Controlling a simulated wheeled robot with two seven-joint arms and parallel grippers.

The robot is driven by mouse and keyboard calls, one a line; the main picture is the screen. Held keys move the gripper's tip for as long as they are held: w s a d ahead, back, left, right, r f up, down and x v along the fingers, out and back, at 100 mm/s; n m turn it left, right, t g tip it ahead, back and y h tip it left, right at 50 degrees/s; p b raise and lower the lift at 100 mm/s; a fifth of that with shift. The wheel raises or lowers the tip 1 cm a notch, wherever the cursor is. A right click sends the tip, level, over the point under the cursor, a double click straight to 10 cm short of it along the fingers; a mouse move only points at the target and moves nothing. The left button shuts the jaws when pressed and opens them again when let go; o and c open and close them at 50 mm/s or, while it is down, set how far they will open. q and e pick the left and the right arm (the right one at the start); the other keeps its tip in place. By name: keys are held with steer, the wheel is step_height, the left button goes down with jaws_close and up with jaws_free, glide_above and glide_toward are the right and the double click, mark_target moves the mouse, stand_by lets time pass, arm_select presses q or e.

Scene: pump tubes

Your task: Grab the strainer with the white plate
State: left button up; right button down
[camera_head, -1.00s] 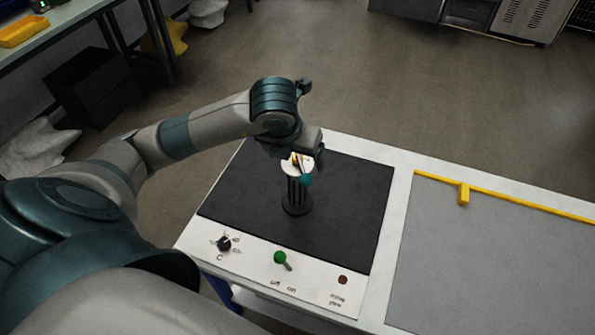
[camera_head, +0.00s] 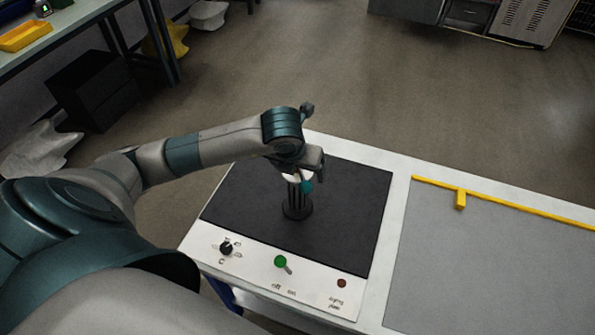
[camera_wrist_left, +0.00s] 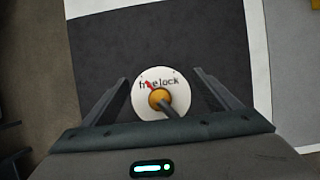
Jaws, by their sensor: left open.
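The strainer with the white plate stands upright on the black mat. In the head view its black ribbed stand (camera_head: 297,205) shows, and its white plate (camera_head: 291,178) is mostly hidden by my left gripper (camera_head: 305,178). A teal part (camera_head: 307,186) shows beside the plate. In the left wrist view the round white plate (camera_wrist_left: 142,82) bears lettering, a red pointer and an orange knob (camera_wrist_left: 159,99) with a grey rod. My left gripper (camera_wrist_left: 160,95) is open, with one finger on each side of the plate, apart from it. My right gripper is in neither view.
The black mat (camera_head: 345,215) is otherwise bare. The white panel in front carries a black dial (camera_head: 226,248), a green-tipped switch (camera_head: 281,262) and a dark red button (camera_head: 342,283). A grey area with a yellow edge strip (camera_head: 500,198) lies to the right.

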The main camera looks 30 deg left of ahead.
arm_select(q)
steer(key=shift+w+f, duration=0.1)
steer(key=shift+f, duration=0.15)
steer(key=c, duration=2)
steer(key=shift+r, duration=0.1)
